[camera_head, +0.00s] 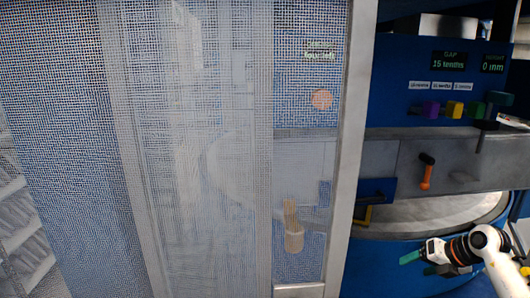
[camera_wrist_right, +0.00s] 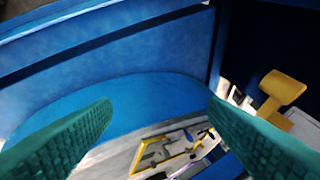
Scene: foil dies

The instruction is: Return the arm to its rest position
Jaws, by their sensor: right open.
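My right arm (camera_head: 490,245) comes in at the lower right of the head view. Its right gripper (camera_head: 420,263) points left, beside the front of a round grey table on the blue machine. In the right wrist view the two green ribbed fingers of this gripper (camera_wrist_right: 160,106) stand wide apart. Nothing is between them; a blue curved surface (camera_wrist_right: 145,95) shows beyond. My left gripper is not in view.
A mesh guard with a pale frame post (camera_head: 350,130) fills the left and middle. At right are a gap display (camera_head: 450,60), coloured blocks (camera_head: 454,109), an orange-handled lever (camera_head: 426,172) and the round grey table (camera_head: 430,215). A yellow handle (camera_wrist_right: 283,88) shows in the wrist view.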

